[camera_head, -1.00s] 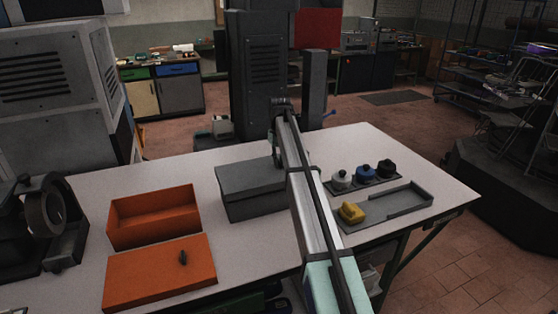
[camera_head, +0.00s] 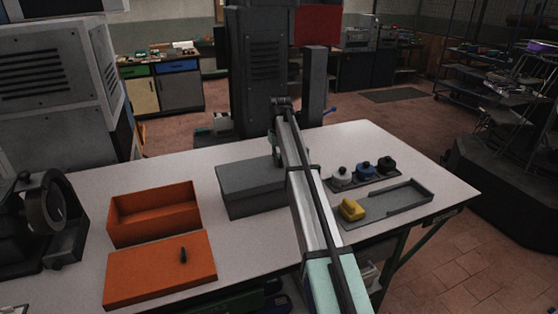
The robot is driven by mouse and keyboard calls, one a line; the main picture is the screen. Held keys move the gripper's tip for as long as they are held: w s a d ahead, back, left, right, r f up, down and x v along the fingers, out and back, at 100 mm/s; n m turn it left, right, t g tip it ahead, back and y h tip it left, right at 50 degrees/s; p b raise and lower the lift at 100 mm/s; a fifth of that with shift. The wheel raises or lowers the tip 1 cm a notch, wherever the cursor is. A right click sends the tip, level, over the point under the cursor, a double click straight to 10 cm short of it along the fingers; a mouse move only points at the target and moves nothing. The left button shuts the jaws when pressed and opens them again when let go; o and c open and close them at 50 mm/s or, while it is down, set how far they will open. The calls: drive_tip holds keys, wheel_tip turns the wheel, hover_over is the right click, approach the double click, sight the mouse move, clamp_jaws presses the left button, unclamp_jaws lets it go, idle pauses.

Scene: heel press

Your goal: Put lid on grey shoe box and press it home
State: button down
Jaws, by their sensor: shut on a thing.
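The grey shoe box (camera_head: 252,202) stands on the white table, left of my arm. Its grey lid (camera_head: 240,174) lies over the top of the box and looks about level; I cannot tell from here whether it is fully seated. My gripper (camera_head: 276,158) is at the right part of the lid, pointing down and shut on it. The fingertips and the part of the lid they hold are mostly hidden by my arm, which also covers the right end of the box.
An open orange box (camera_head: 152,228) and its orange lid (camera_head: 150,278) with a dark knob are at the left. Right of my arm are a grey tray (camera_head: 408,203), a yellow block (camera_head: 352,209) and several knobbed pieces (camera_head: 365,172). A dark machine (camera_head: 45,225) stands far left.

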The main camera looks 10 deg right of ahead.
sight(279, 168)
drive_tip(key=shift+f, duration=0.15)
drive_tip(key=shift+f, duration=0.9)
drive_tip(key=shift+f+b, duration=0.4)
drive_tip(key=shift+f, duration=0.3)
idle(0.7)
drive_tip(key=shift+s+f, duration=0.1)
drive_tip(key=shift+f, duration=0.1)
idle(0.8)
drive_tip(key=c, duration=1.1)
unclamp_jaws()
drive_tip(key=shift+o, duration=0.2)
drive_tip(key=o, duration=0.4)
drive_tip(key=shift+r, duration=0.1)
